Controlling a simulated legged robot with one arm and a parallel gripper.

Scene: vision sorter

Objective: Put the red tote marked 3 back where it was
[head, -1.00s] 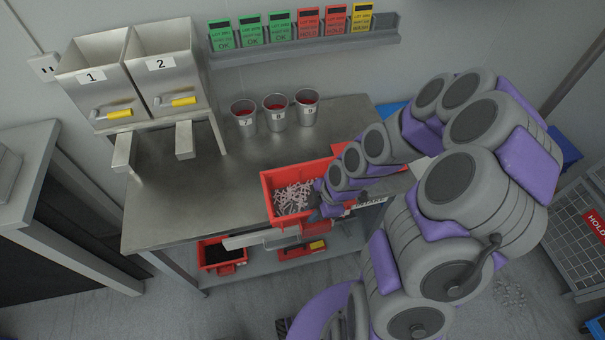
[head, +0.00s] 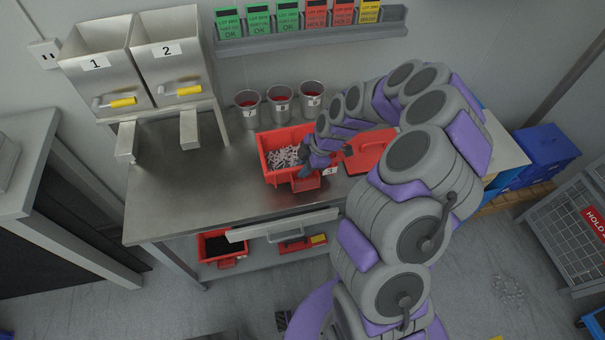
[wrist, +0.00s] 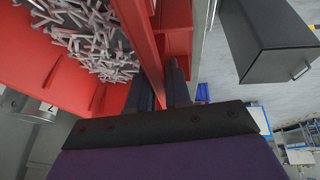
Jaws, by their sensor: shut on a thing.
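The red tote (head: 262,152) is filled with pale screw-like parts and is over the middle of the steel bench (head: 190,205). I cannot tell whether its base touches the bench. I cannot read a 3 on it. My gripper (head: 308,172) is at the tote's front right side in the head view. In the wrist view my gripper (wrist: 168,85) is shut on the tote's red wall (wrist: 140,45), with the pale parts to the left of the fingers. My arm covers part of the tote's right side.
Metal cups (head: 280,105) stand behind the tote. A flat red object (head: 372,150) lies to its right, partly behind my arm. Two steel bins (head: 170,70) stand back left. The bench's left part is clear.

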